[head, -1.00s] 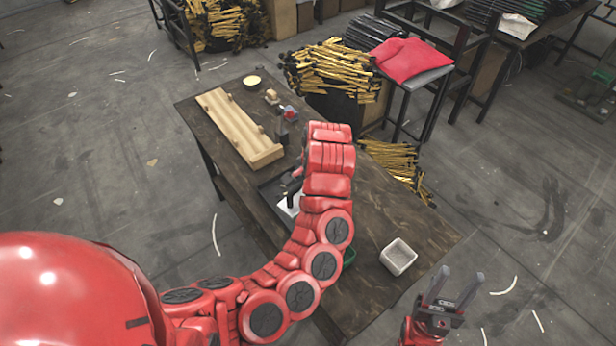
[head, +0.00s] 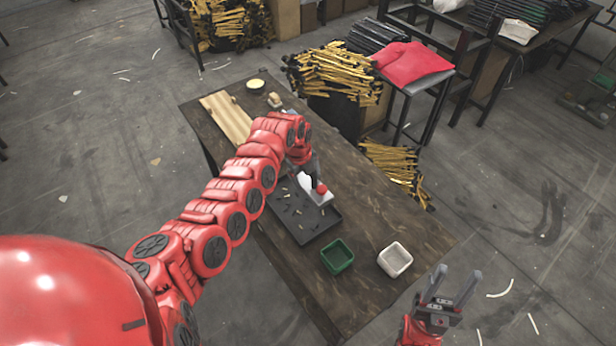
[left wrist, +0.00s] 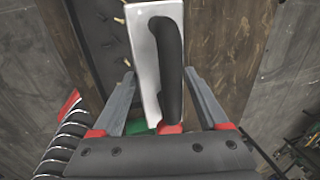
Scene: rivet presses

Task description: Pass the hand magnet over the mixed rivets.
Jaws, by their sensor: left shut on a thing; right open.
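The hand magnet (head: 318,195) is a pale block with a black handle and a red knob. My left gripper (head: 308,168) is shut on its handle and holds it at the far right part of the dark tray (head: 308,238). I cannot tell its exact height over the tray. In the left wrist view the magnet (left wrist: 146,62) sits between the fingers of my left gripper (left wrist: 160,85). Mixed rivets (head: 291,209), dark and pale, lie scattered in the tray. My right gripper (head: 452,286) is open and empty, off the table's near right side.
A green bin (head: 337,257) and a white bin (head: 395,260) stand on the table (head: 355,205) nearer than the tray. A wooden fixture (head: 226,118) lies at the table's far left, partly hidden by my arm. A yellow-topped dish (head: 256,84) stands at the far end.

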